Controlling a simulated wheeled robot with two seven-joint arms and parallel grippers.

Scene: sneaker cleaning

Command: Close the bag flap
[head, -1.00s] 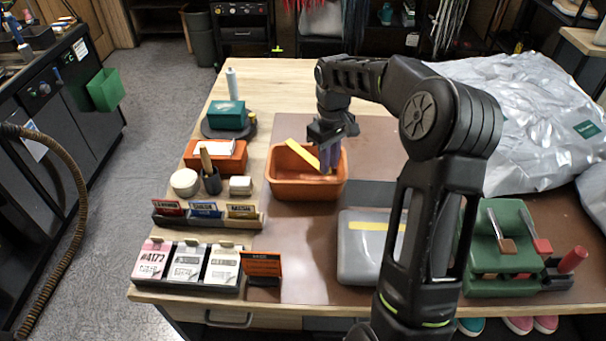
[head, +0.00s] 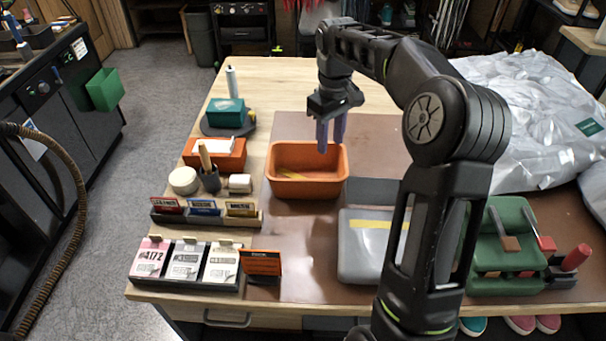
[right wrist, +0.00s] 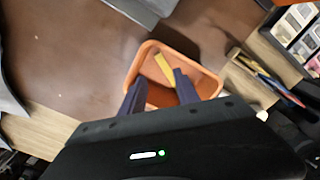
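A grey bag (head: 362,262) lies flat on the brown mat, partly hidden behind my right arm. A yellow strip (head: 368,224) runs across it near its far edge. A darker grey piece (head: 370,190), which looks like its flap, lies flat beyond the strip, away from the bag's body. My right gripper (head: 331,146) is open and empty above the back right of an orange bin (head: 308,186). In the right wrist view, its two fingers (right wrist: 160,94) stand apart over the bin. A loose yellow strip (right wrist: 164,70) lies inside the bin. My left gripper is not in view.
Silver plastic bags (head: 510,115) fill the table's right back. A green holder with brushes (head: 500,235) stands right of my arm. Card racks (head: 186,262), an orange box (head: 214,155) and small jars line the left. The mat between the bin and front edge is clear.

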